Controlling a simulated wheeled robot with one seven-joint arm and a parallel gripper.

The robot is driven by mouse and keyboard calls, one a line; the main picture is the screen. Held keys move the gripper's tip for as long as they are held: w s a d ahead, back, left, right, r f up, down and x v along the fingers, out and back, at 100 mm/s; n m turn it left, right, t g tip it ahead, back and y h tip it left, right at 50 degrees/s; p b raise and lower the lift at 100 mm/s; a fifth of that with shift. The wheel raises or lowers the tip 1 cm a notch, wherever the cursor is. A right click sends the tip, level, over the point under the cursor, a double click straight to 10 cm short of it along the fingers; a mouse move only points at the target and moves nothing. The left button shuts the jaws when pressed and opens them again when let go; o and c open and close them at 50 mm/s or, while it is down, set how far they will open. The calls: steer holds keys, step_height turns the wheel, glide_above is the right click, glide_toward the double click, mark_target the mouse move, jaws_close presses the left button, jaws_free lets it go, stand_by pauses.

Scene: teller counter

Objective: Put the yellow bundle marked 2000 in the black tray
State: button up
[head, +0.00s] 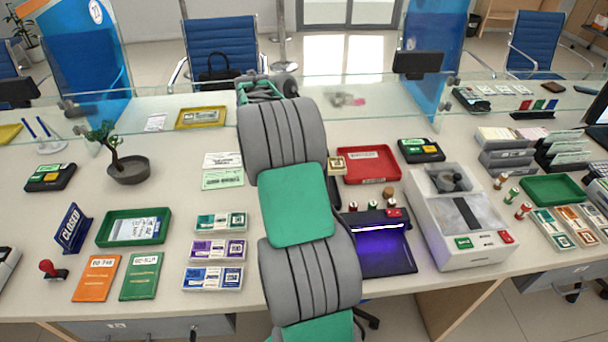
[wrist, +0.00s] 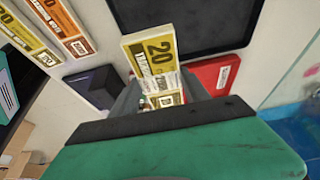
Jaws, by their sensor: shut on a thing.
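The yellow bundle (wrist: 149,52) is in my gripper (wrist: 155,88) in the wrist view, with "20" readable on its face and the rest of the marking unclear. The fingers close on its two sides. The black tray (wrist: 225,22) is empty where it shows, at the top of the wrist view, and the bundle's far end overlaps its near edge in the picture. How high the bundle is above it I cannot tell. In the head view my arm hides my gripper and most of the tray; a yellow piece (head: 337,165), likely the held bundle, shows beside the arm.
A red tray (head: 370,165) lies beside the black one, also in the wrist view (wrist: 214,74). A dark device with a violet light (head: 378,244) and a white counting machine (head: 463,215) stand to the right. Orange (wrist: 78,47) and yellow (wrist: 30,40) bundles lie at left in the wrist view.

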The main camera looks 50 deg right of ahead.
steer(key=w+d+f+p, duration=0.1)
steer(key=w+f, duration=0.1)
steer(key=w, duration=0.1)
steer(key=w+d+f+p, duration=0.2)
steer(key=w+f, duration=0.1)
steer(key=w, duration=0.1)
steer(key=w+d+f+p, duration=0.2)
steer(key=w+f, duration=0.1)
steer(key=shift+w+d+f, duration=0.15)
steer(key=shift+w, duration=0.15)
steer(key=shift+w+d+f+p, duration=0.15)
steer(key=shift+f+p, duration=0.35)
steer(key=shift+f, duration=1.55)
steer(key=o, duration=1.6)
